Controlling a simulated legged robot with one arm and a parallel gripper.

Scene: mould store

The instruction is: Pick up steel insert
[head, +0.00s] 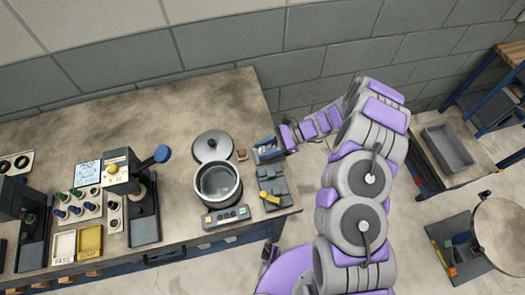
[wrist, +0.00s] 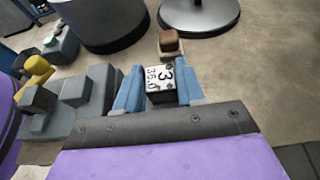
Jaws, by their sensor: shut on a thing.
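The steel insert (wrist: 158,80) is a small block with a white marked face and dark markings that include a 3. It sits between the two blue fingers of my gripper (wrist: 160,88) in the wrist view, and the fingers are shut on it. In the head view my gripper (head: 267,150) is over the bench's right end, right of the pot lid. The insert is small there and partly hidden by the fingers. I cannot tell whether its underside is clear of the bench.
A dark fixture with a yellow handle (head: 272,188) stands just in front of my gripper. A pot (head: 217,183) and its lid (head: 212,146) are to the left. A small brown block (wrist: 170,42) lies behind the insert. The bench's back left (head: 150,110) is clear.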

